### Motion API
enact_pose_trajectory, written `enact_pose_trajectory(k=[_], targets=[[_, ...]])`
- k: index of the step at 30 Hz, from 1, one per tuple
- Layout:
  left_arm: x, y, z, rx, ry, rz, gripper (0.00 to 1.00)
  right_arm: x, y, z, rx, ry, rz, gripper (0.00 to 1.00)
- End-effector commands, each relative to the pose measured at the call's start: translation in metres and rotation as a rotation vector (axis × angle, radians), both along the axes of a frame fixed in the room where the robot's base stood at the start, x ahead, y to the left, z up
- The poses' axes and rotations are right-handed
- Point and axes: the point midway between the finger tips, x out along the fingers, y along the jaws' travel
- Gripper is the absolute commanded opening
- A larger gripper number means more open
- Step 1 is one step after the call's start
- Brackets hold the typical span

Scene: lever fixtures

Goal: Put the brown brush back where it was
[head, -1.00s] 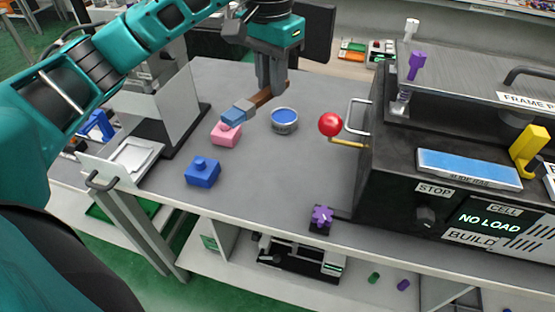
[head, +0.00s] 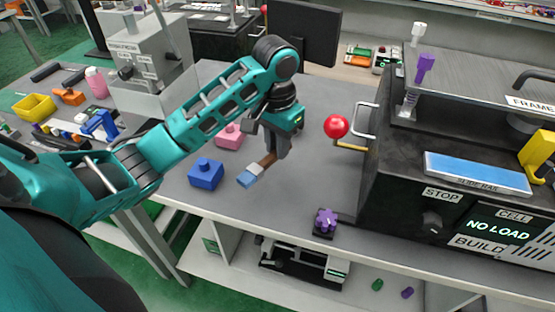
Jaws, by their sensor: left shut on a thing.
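The brush has a brown handle (head: 267,160) and a grey and blue head (head: 249,177). My left gripper (head: 274,151) is shut on the brown handle. The head points to the lower left, over the grey table (head: 305,175), just right of the blue block (head: 206,173). I cannot tell whether the brush touches the table or hangs a little above it. My right gripper is not in view.
A pink block (head: 229,136) lies behind the blue one, partly covered by my arm. A black machine (head: 400,190) with a red-knobbed lever (head: 336,127) stands right. A purple knob (head: 326,221) is at the front edge. Table between brush and machine is clear.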

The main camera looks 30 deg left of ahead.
Motion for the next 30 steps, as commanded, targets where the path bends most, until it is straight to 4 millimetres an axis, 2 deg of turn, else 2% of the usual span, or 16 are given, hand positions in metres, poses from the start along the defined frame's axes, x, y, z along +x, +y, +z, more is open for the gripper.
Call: enact_pose_trajectory(k=[6, 11, 20, 21, 28, 30], targets=[[0.000, -0.001, -0.023, -0.002, 0.001, 0.001, 0.00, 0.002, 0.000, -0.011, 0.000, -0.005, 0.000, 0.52], [0.000, 0.000, -0.043, 0.000, 0.002, 0.000, 0.00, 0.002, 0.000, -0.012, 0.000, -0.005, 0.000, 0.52], [0.000, 0.000, -0.045, 0.000, 0.000, 0.000, 0.00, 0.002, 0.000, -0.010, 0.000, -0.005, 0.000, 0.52], [0.000, 0.000, -0.045, 0.000, 0.001, 0.000, 0.21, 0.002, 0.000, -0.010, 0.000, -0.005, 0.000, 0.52], [0.000, 0.000, -0.045, 0.000, 0.000, 0.000, 0.43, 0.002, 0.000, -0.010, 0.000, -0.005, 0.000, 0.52], [0.000, 0.000, -0.045, 0.000, 0.000, 0.000, 0.46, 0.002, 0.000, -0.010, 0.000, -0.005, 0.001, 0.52]])
